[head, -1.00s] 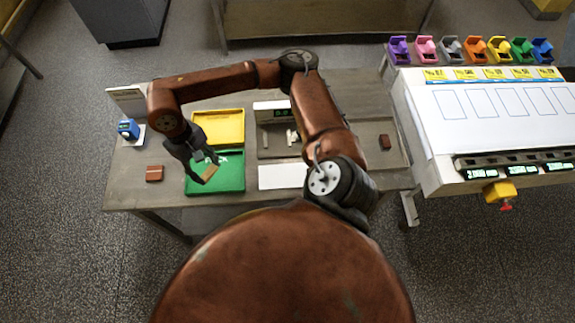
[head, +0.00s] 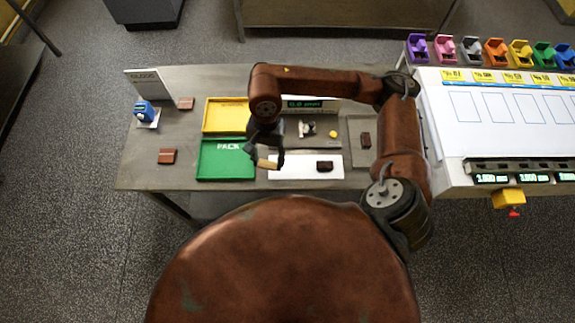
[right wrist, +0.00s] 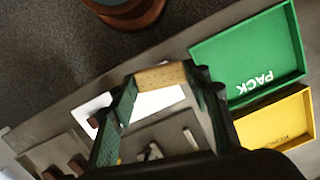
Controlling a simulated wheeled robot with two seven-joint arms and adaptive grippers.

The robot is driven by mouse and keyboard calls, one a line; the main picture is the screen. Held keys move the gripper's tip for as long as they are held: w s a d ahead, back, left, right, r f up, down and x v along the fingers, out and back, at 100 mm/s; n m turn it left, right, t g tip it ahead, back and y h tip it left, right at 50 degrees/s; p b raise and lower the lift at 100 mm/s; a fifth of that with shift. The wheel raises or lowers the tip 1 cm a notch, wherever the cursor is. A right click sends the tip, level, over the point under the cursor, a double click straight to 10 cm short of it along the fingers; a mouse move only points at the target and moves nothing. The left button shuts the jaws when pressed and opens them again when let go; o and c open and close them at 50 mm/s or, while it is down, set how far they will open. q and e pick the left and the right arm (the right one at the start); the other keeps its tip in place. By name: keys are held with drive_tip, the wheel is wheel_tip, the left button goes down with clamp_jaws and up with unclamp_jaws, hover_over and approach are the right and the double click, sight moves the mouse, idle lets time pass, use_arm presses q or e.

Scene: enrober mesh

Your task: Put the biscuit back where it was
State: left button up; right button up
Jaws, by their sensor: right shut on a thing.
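The biscuit (head: 267,164) is a small tan block held between the fingertips of my right gripper (head: 266,155). It also shows in the right wrist view (right wrist: 161,77), gripped across the fingertips. The gripper is above the left end of the white mat (head: 300,174), just right of the green PACK tray (head: 222,172). A dark brown piece (head: 325,166) lies on the right part of the white mat. The green tray looks empty. My left gripper does not show in the head view.
A yellow tray (head: 226,115) sits behind the green one. A gauge with a display (head: 306,104) stands behind the white mat. Reddish-brown pieces (head: 167,156) and a blue device (head: 146,112) are at the left. A grey tray (head: 360,150) at the right holds a dark piece.

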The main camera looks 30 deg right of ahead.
drive_tip(key=s+a+m+t+p, duration=0.1)
drive_tip(key=s+a+m, duration=0.35)
drive_tip(key=m, duration=0.45)
drive_tip(key=m+p, duration=0.2)
drive_tip(key=p, duration=0.1)
hover_over(285, 167)
drive_tip(key=shift+y, duration=0.3)
drive_tip(key=f, duration=0.5)
drive_tip(key=s+f, duration=0.1)
drive_tip(key=f, duration=0.1)
drive_tip(key=shift+a+f, duration=0.15)
drive_tip(key=shift+f, duration=0.05)
drive_tip(key=shift+w+d+f, duration=0.25)
drive_tip(key=shift+f, duration=0.15)
drive_tip(key=f, duration=0.2)
drive_tip(key=f+p, duration=0.1)
drive_tip(key=shift+w+d+f, duration=0.1)
drive_tip(key=shift+d+f, duration=0.15)
drive_tip(key=shift+f, duration=0.05)
drive_tip(key=shift+f, duration=0.1)
